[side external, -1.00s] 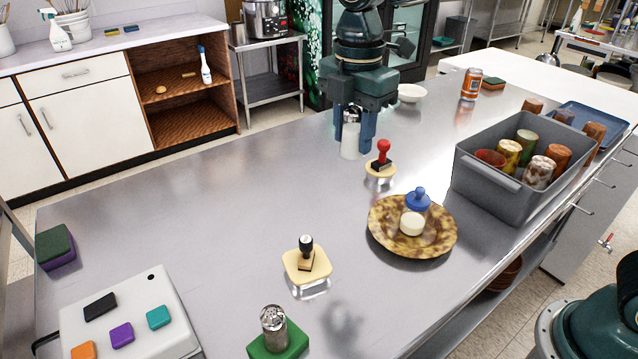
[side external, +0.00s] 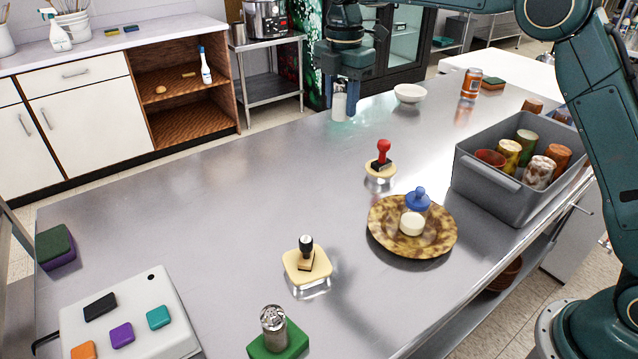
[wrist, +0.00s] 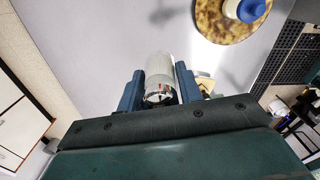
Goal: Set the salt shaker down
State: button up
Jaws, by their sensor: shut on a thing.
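The salt shaker (side external: 339,106), with a white body and a metal end, is between the fingers of my gripper (side external: 341,98). It hangs upright at the counter's far edge in the side view; I cannot tell whether its base touches the counter. In the wrist view the shaker (wrist: 159,72) sits between the two blue fingers of my gripper (wrist: 158,92), its pale body pointing away from the camera. My gripper is shut on it.
The steel counter (side external: 190,220) has clear room at left centre. A red-handled stamp (side external: 383,152), a brown plate (side external: 385,237), a white bowl (side external: 410,93) and a grey bin (side external: 490,189) stand to the right. Another shaker (side external: 273,327) stands on a green sponge in front.

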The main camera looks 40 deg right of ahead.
notch_tip(320, 180, down, 16)
jog(key=shift+r, duration=0.1)
dwell(0.5)
jog(key=shift+f, duration=2.1)
jog(key=shift+f, duration=0.15)
jog(key=o, duration=1)
jog(key=shift+r, duration=6.2)
